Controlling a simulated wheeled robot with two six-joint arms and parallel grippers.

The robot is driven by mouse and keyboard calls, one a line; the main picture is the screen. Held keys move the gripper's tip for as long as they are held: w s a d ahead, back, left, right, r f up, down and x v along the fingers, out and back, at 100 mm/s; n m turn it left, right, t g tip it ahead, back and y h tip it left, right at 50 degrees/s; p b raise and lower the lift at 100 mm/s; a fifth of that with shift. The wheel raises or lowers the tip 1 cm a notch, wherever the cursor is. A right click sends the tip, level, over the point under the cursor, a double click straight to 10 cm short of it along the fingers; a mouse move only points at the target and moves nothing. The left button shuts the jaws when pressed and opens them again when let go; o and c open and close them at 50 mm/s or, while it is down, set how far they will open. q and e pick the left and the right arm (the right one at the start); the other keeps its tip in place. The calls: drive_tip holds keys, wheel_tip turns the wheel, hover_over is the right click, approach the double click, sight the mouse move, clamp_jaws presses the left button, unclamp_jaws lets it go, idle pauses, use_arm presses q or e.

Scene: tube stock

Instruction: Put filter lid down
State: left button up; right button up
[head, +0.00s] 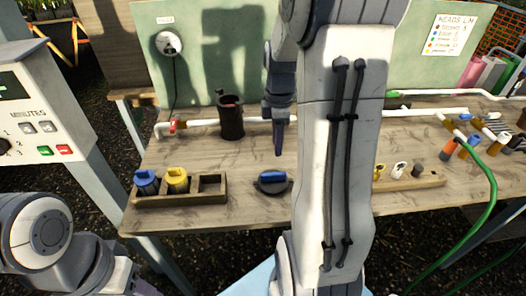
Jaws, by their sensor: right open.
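A dark round lid (272,187) with a blue part on it lies on the wooden bench, which looks like the filter lid. A black open-topped filter pot (231,122) stands behind it to the left, with something reddish inside. My right gripper (279,145) points down above the bench, behind the lid and right of the pot. It is open, and I see nothing held in it. My right arm covers the middle of the bench. Of my left gripper, only a purplish bit (147,290) shows at the bottom edge, so its jaws cannot be judged.
A wooden holder (210,199) at the front left carries a blue and a yellow capped piece; its right slot is empty. A white pipe with a red valve (178,125) runs behind the pot. A wooden rack (432,181) and a green hose (487,190) are at right.

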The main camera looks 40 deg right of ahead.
drive_tip(key=s+a+r+m, duration=0.1)
drive_tip(key=a, duration=0.9)
drive_tip(key=s+a+r+m, duration=0.1)
drive_tip(key=s+a, duration=0.1)
drive_tip(key=a, duration=0.9)
drive_tip(key=s+a+m+y, duration=0.1)
drive_tip(key=s+a+m, duration=0.1)
drive_tip(key=s+a, duration=0.8)
drive_tip(key=s, duration=0.3)
drive_tip(key=shift+a+f, duration=0.25)
drive_tip(key=shift+s, duration=0.1)
